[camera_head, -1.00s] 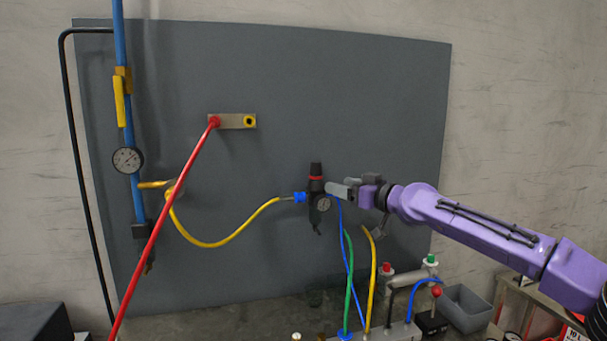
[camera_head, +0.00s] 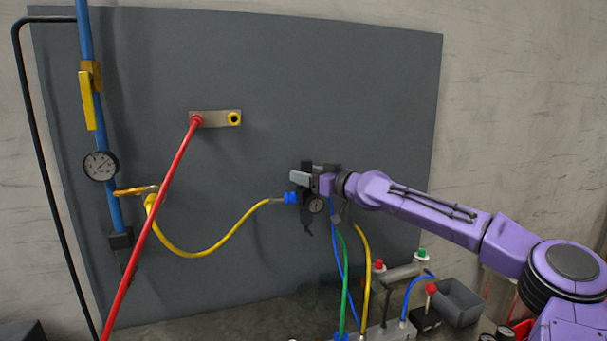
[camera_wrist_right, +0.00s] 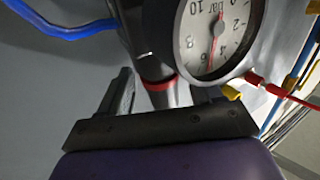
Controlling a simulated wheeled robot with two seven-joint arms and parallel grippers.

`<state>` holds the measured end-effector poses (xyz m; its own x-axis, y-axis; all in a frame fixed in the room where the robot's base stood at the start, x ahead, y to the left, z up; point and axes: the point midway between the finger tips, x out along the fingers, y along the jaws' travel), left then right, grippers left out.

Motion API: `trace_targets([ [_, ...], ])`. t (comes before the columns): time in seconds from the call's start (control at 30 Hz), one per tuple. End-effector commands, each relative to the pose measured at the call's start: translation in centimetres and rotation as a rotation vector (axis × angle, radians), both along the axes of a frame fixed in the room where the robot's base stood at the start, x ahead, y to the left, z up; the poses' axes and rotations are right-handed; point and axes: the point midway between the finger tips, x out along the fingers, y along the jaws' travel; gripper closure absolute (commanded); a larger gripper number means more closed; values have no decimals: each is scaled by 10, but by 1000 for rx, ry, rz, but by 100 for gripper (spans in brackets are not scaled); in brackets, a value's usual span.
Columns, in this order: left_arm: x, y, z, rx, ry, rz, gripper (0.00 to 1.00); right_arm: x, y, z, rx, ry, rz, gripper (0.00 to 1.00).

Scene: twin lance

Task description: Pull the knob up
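The black knob (camera_head: 306,166) tops the pressure regulator mounted on the grey panel; my right gripper partly covers it in the head view. In the right wrist view the red ring (camera_wrist_right: 160,83) at the knob's base shows, with the round gauge (camera_wrist_right: 213,35) beside it. My right gripper (camera_head: 308,180) is at the knob's height. In the wrist view its two fingers (camera_wrist_right: 165,95) stand apart on either side of the knob, with a visible gap at the left finger. Actual contact is not clear. My left gripper is not in view.
A yellow hose (camera_head: 205,250) joins the regulator's left side at a blue fitting (camera_head: 291,198). A red hose (camera_head: 155,220) hangs from a wall bracket (camera_head: 215,118). Green, blue and yellow hoses run below. A grey bin (camera_head: 460,302) stands at the lower right.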

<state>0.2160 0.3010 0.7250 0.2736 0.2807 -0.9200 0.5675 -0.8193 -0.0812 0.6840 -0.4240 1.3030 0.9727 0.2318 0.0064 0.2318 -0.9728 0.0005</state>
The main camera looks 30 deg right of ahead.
Motion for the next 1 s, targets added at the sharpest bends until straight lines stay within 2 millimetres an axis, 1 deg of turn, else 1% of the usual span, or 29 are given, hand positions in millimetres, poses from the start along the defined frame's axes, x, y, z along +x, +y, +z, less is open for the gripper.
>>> trace_targets([
  [0.03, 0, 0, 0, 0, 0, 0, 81, 1, 1, -1, 0, 1, 1, 51],
  [0.07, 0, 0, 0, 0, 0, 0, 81, 1, 1, -1, 0, 1, 2, 61],
  [0.1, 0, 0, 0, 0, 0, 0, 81, 1, 1, -1, 0, 1, 2, 74],
  [0.17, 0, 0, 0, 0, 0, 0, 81, 1, 2, -1, 0, 2, 3, 94],
  [0.2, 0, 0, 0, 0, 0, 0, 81, 1, 2, -1, 0, 2, 3, 100],
  [0.3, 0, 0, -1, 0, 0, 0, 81, 2, 3, 0, -1, 2, 4, 100],
  [0.43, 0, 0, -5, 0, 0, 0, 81, 2, 3, 10, -3, 1, 3, 100],
  [0.63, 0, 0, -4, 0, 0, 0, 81, 2, 3, 13, -1, 0, 3, 100],
  [0.67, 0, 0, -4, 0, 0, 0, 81, 2, 3, 13, 0, 0, 3, 56],
  [0.7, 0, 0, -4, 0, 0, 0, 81, 2, 3, 13, -1, 0, 3, 43],
  [0.73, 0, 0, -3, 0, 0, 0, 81, 1, 3, 13, -1, 0, 3, 35],
  [1.0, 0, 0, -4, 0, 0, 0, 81, 0, 0, 12, 0, 0, -1, 35],
])
